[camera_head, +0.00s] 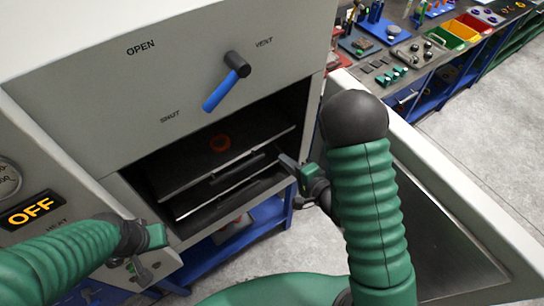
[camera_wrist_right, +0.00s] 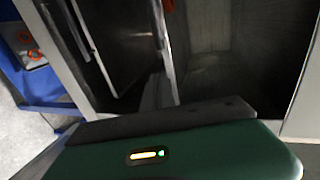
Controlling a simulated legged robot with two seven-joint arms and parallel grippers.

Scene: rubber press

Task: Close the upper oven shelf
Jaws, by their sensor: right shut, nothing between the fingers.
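The shelf has a pale front edge and a dark handle bar. A lower shelf (camera_head: 215,205) shows beneath it. My right gripper (camera_head: 287,163) is shut and empty at the right side of the opening, close to the shelf fronts; I cannot tell whether it touches them. In the right wrist view dark shelf panels (camera_wrist_right: 118,45) appear beyond the fingers. My left gripper (camera_head: 155,237) is at the lower left, below the opening; its jaw state is unclear.
The open oven door (camera_head: 455,180) spreads out on the right, behind my right arm. A blue-handled lever (camera_head: 226,82) sits above the opening. An OFF display (camera_head: 30,210) is at left. A bench with coloured bins (camera_head: 455,35) stands behind. Blue framing (camera_head: 268,213) lies below the oven.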

